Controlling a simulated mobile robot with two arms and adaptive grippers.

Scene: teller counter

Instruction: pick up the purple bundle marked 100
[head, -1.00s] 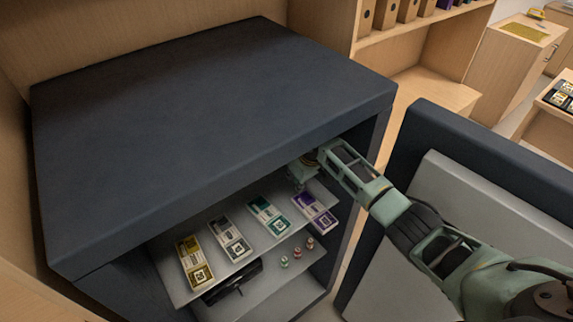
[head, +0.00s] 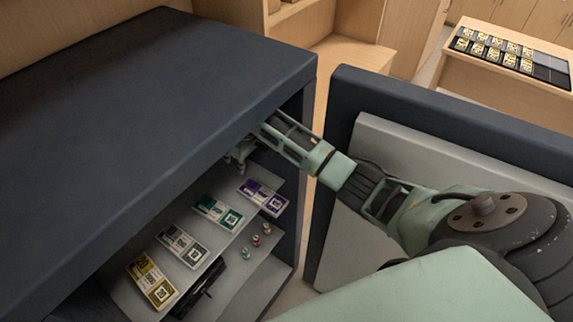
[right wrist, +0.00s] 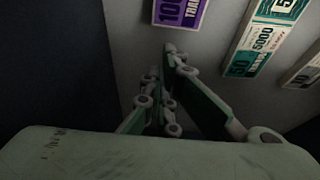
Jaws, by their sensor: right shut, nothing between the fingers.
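The purple bundle (head: 263,197) lies flat on the upper shelf of the open dark safe, at the right end of a row of bundles. In the right wrist view the purple bundle (right wrist: 180,11) shows at the top edge, partly cut off, with "100" on it. My right gripper (head: 238,153) reaches into the safe above and behind the purple bundle, apart from it. In the right wrist view its fingers (right wrist: 168,75) are shut and empty, short of the bundle. My left gripper is not in view.
Green (head: 218,213), grey (head: 183,245) and yellow (head: 152,281) bundles lie left of the purple one. Small rolls (head: 256,241) and a black object (head: 203,286) are on the lower shelf. The safe's top (head: 150,90) overhangs; its open door (head: 345,130) stands right.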

